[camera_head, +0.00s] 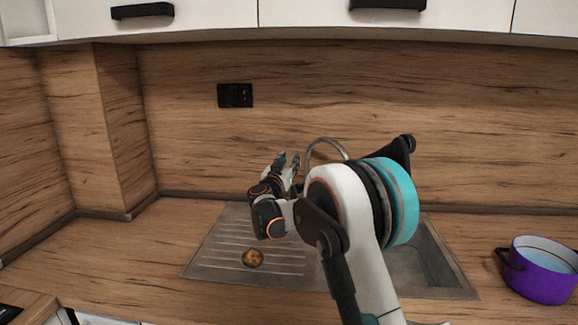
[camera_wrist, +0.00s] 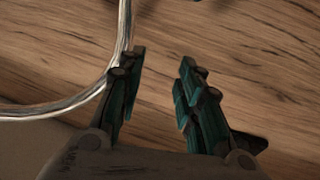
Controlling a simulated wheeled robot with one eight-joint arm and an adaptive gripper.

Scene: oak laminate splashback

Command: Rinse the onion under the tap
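A small round brown onion (camera_head: 252,257) lies on the ribbed drainboard (camera_head: 212,262) of the metal sink, left of my arm. The sink basin (camera_head: 432,262) shows to the right, partly hidden by my arm. The curved metal tap (camera_head: 325,143) rises behind my arm; its lower part is hidden. My gripper (camera_head: 286,162) is raised near the tap, above and behind the onion. In the wrist view my gripper (camera_wrist: 160,90) is open with nothing between its fingers. The tap's shiny tube (camera_wrist: 122,40) curves beside the left finger there.
A purple pot (camera_head: 541,275) stands on the counter right of the sink. The counter (camera_head: 130,255) left of the drainboard is clear. A black socket (camera_head: 235,95) is on the wood splashback. White cabinets (camera_head: 200,18) hang above.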

